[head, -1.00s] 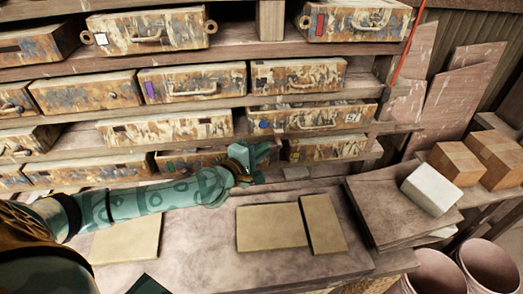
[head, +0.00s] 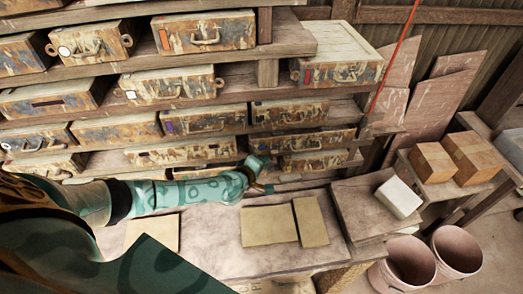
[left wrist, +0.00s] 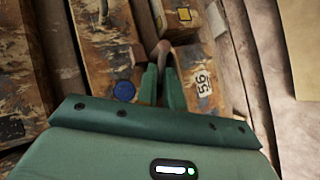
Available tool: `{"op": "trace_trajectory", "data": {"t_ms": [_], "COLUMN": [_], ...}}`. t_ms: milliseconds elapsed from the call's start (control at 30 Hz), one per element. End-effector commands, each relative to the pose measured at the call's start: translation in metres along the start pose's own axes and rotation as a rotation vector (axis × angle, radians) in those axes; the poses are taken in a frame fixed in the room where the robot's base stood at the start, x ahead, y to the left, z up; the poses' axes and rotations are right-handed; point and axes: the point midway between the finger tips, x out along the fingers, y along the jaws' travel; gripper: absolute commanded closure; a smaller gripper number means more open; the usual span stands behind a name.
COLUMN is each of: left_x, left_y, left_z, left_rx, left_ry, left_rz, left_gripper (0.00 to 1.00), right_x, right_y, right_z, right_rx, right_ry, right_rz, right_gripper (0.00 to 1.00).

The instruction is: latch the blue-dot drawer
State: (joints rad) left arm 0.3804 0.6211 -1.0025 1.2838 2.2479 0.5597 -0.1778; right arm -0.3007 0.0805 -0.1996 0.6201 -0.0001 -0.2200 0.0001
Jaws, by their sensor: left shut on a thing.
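In the head view my left gripper (head: 262,178) is low at the rack, at the back of the bench. My right gripper is not in view.
Other stained drawers, one with a purple tag (head: 205,120), fill the rack. A "56" label (left wrist: 203,82) is right of my fingers. Tan tiles (head: 268,225) lie on the bench below my arm. A white block (head: 398,197) and pink buckets (head: 405,262) are at right.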

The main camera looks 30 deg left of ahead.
Motion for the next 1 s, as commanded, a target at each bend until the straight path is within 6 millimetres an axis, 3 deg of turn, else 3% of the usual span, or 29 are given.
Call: {"op": "trace_trajectory", "data": {"t_ms": [33,200,867,967,1000], "left_x": [-0.002,-0.001,0.001,0.001,0.001], "left_y": [0.008,0.009,0.008,0.008,0.008], "left_z": [-0.002,-0.001,-0.001,-0.001,0.0], "left_rx": [0.016,0.067,0.114,0.114,0.114], "left_ry": [0.008,0.022,0.039,0.039,0.038], "left_rz": [-0.015,-0.065,-0.114,-0.114,-0.114], "left_gripper": [1.0,1.0,1.0,0.72,0.69], "right_x": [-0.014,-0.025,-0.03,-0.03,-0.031], "right_y": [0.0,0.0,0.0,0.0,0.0], "right_z": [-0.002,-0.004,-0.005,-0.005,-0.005], "right_rx": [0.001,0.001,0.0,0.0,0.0], "right_ry": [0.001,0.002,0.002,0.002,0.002], "right_rz": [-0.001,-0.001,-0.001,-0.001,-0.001], "right_gripper": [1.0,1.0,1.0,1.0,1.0]}}
